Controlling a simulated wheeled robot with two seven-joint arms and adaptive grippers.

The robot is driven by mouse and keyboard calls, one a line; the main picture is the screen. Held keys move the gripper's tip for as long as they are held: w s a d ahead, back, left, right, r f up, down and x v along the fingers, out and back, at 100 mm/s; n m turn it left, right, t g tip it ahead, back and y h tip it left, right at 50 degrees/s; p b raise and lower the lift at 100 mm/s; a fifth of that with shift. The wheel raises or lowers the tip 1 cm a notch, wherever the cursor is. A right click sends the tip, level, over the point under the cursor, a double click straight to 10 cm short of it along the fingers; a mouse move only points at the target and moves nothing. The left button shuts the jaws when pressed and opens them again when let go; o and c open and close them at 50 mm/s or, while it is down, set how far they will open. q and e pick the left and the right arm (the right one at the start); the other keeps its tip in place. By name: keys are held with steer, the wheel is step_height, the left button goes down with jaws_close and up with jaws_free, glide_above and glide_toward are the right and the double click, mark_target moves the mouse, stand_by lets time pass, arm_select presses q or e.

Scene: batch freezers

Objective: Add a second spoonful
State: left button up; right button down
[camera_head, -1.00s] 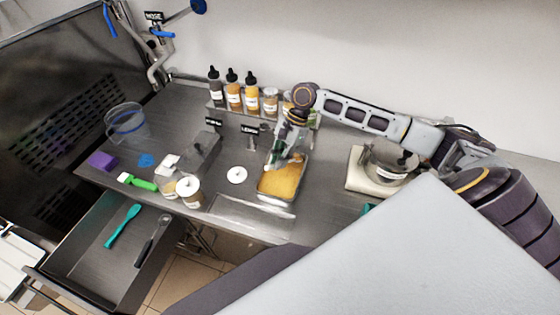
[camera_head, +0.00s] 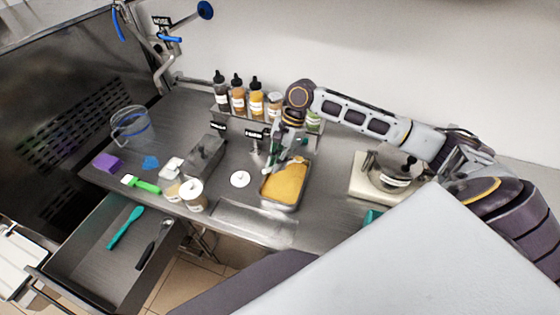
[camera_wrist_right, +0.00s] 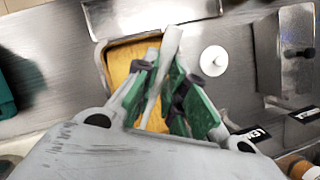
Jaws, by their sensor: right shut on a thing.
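A metal pan (camera_head: 292,206) with yellow-orange contents stands on the steel counter; the pan also shows in the right wrist view (camera_wrist_right: 103,62). My right gripper (camera_head: 277,165) is over the pan's back left part. In the right wrist view my right gripper (camera_wrist_right: 168,85) has its green-padded fingers shut on a pale, flat-handled utensil (camera_wrist_right: 170,45), which reaches over the yellow contents. I cannot tell whether the utensil touches the contents or carries any. My left gripper is not in view.
A white round lid (camera_head: 240,179) lies left of the pan. Bottles (camera_head: 238,95) stand on a rack behind. Paper cups (camera_head: 192,195) and a grey container (camera_head: 205,157) stand further left. A scale with a metal bowl (camera_head: 392,168) is at right. An open drawer (camera_head: 100,265) juts out at front left.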

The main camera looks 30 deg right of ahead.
steer(key=shift+s+a+r+h, duration=0.1)
steer(key=shift+s+a+h, duration=0.05)
steer(key=shift+a+h, duration=0.55)
steer(key=shift+s+a+r+h, duration=0.1)
steer(key=shift+a+h, duration=0.55)
steer(key=shift+h, duration=0.05)
steer(key=shift+s+a+f+t, duration=0.1)
steer(key=shift+f+t, duration=0.05)
steer(key=shift+t, duration=0.15)
steer(key=shift+a, duration=0.2)
